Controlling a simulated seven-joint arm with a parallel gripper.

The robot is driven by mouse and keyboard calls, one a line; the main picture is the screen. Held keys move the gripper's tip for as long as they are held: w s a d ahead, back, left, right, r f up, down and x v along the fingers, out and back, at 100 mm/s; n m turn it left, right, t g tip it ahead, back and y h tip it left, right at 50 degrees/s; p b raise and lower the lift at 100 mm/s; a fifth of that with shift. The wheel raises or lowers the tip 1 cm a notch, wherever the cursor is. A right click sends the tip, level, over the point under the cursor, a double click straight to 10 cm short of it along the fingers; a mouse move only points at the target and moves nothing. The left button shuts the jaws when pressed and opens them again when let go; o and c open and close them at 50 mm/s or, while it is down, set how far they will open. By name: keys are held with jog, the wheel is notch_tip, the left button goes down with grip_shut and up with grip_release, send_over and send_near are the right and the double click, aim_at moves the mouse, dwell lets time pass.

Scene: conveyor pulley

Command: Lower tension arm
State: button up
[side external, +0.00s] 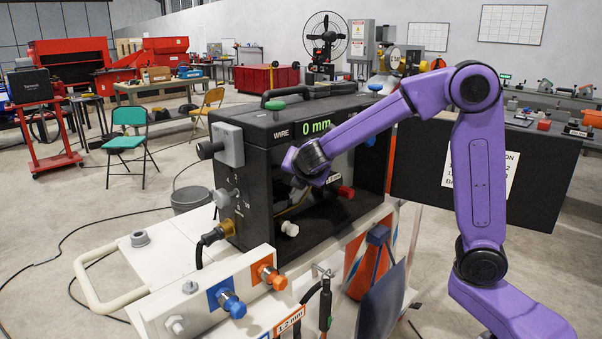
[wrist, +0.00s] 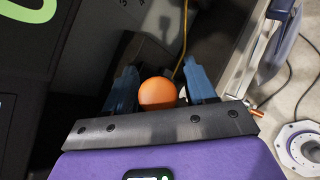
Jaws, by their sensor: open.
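The wire feeder (side external: 262,128) is a black box with a green "0 mm" display and an open bay on its side. My arm reaches into this bay, and my gripper is hard to make out there in the side external view. In the wrist view my gripper (wrist: 161,68) is open, with two blue fingers. An orange ball knob (wrist: 157,93) shows between the fingers; I cannot tell whether they touch it. It may be the end of the tension arm, whose lever is not clearly visible. A red knob (side external: 345,191) and a white knob (side external: 289,229) sit at the bay's lower part.
The feeder stands on a white cart with a blue connector (side external: 228,303) and an orange connector (side external: 270,276) in front. A yellow wire (wrist: 183,45) runs beyond the fingers. A black panel with a white sign (side external: 483,168) stands behind my arm.

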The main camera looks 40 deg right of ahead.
jog(key=v, duration=1.7)
jog(key=shift+s+a+r, duration=0.1)
jog(key=shift+s+a, duration=0.05)
jog(key=shift+a, duration=0.1)
jog(key=c, duration=0.9)
jog(key=f+n+h, duration=0.1)
jog(key=f+h, duration=0.1)
jog(key=w+a+f+n+g+h, duration=0.1)
jog(key=f+n+h, duration=0.1)
jog(key=f+h, duration=0.1)
jog(key=w+a+f+n+h, duration=0.1)
jog(key=f+h, duration=0.1)
jog(key=f, duration=0.1)
jog(key=shift+n+g+h, duration=0.3)
jog(key=shift+n+g, duration=0.1)
grip_shut()
notch_tip(320, 180, down, 7)
jog(key=s+a+n+t+h, duration=0.2)
jog(key=n+h, duration=0.2)
jog(key=n, duration=0.4)
jog(key=w+d+r+n+t, duration=0.1)
jog(key=w+d+r, duration=0.3)
jog(key=w+d, duration=0.3)
jog(key=shift+w+d+r, duration=0.15)
jog(key=shift+w+d, duration=0.15)
jog(key=shift+d, duration=0.8)
